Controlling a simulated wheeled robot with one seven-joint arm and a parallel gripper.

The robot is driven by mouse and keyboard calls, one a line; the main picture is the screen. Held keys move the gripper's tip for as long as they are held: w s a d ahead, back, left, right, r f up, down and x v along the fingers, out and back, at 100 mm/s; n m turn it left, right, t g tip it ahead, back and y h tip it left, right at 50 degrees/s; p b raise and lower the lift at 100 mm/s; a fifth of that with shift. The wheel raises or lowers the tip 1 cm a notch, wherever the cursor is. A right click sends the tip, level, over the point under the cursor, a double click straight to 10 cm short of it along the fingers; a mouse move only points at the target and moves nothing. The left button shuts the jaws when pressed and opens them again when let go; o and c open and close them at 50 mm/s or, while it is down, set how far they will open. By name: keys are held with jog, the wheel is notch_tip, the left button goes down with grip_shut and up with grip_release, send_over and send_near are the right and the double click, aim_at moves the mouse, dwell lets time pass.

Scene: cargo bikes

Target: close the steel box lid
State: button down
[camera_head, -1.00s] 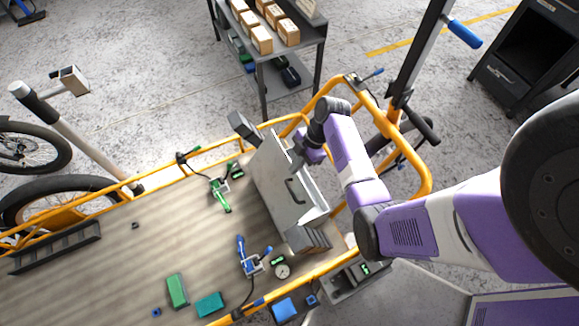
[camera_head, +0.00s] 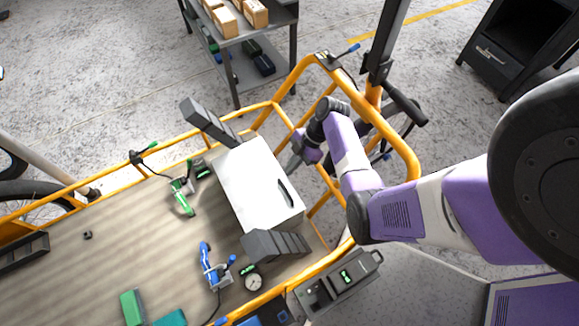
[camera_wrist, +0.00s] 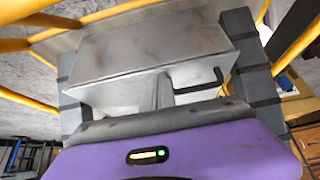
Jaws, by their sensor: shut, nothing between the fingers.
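The steel box (camera_head: 262,190) sits at the right end of the cargo bed, between two dark grey ribbed blocks. Its pale lid (camera_head: 250,175) lies across the top, and in the wrist view the lid (camera_wrist: 150,50) looks down or nearly so; I cannot tell whether it is fully flush. A black handle (camera_wrist: 200,84) is on the face toward my gripper. My gripper (camera_head: 294,166) is beside the box's right side, shut and empty. In the wrist view its fingers (camera_wrist: 163,90) point at the front face; contact cannot be told.
The yellow bike rail (camera_head: 325,180) runs around the bed near my arm. Dark blocks (camera_head: 275,244) and (camera_head: 208,122) flank the box. Green clamp (camera_head: 181,197), blue clamp (camera_head: 210,265) and a gauge (camera_head: 253,282) lie on the bed. A shelf cart (camera_head: 250,50) stands behind.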

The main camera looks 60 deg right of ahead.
jog(key=shift+d+f+b, duration=0.15)
jog(key=shift+f+b, duration=0.3)
jog(key=shift+f, duration=0.35)
jog(key=shift+r, duration=0.1)
